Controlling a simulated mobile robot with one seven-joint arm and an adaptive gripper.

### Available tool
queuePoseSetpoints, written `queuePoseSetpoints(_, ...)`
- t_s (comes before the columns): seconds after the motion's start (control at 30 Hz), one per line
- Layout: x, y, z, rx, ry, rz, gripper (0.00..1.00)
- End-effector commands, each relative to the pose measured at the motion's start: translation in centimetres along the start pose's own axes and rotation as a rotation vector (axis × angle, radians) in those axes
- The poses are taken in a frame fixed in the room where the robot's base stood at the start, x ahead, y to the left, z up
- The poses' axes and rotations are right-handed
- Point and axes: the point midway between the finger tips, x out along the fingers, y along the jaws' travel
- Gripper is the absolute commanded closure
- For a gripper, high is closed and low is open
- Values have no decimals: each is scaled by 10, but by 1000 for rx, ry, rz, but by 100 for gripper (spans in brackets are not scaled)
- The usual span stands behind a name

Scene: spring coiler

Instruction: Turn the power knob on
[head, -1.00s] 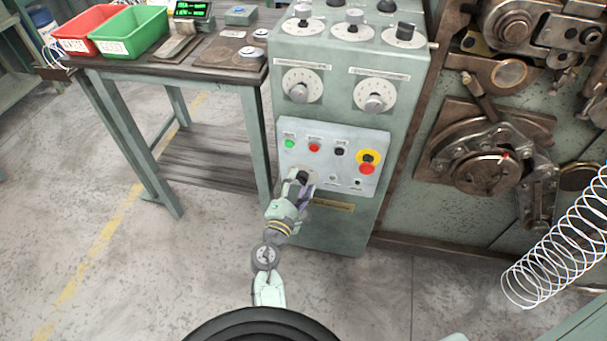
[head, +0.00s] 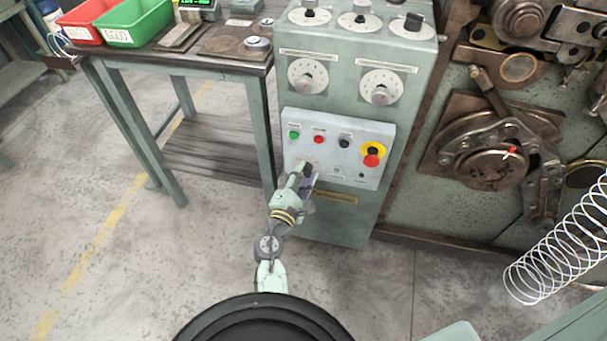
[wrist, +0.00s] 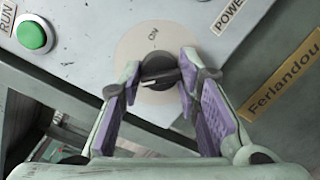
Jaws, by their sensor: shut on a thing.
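The power knob (wrist: 160,70) is a dark rotary knob on a pale round plate (wrist: 138,42) marked "ON", seen in the wrist view. My gripper (wrist: 163,82) has its two purple-padded fingers on either side of the knob, shut on it. In the head view my gripper (head: 303,170) is at the lower left of the white control panel (head: 325,185) and hides the knob. The word "POWER" shows on the panel near the knob in the wrist view.
A green RUN button (wrist: 32,35) sits left of the knob. A red button (head: 318,139), a black button (head: 344,143) and a yellow-ringed red stop button (head: 372,155) are above and right. A table (head: 165,70) stands left; a wire coil (head: 545,260) is at right.

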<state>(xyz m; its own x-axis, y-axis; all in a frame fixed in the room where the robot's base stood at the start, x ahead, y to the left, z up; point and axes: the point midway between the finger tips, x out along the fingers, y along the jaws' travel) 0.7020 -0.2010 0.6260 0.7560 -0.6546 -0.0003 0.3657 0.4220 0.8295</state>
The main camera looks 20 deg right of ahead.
Motion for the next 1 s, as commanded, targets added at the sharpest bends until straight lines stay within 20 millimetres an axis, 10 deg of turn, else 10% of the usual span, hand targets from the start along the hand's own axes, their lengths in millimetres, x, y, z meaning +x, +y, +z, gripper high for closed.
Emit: queuePoseSetpoints(1.0, 1, 0, 0, 535, 36, -48, 98)
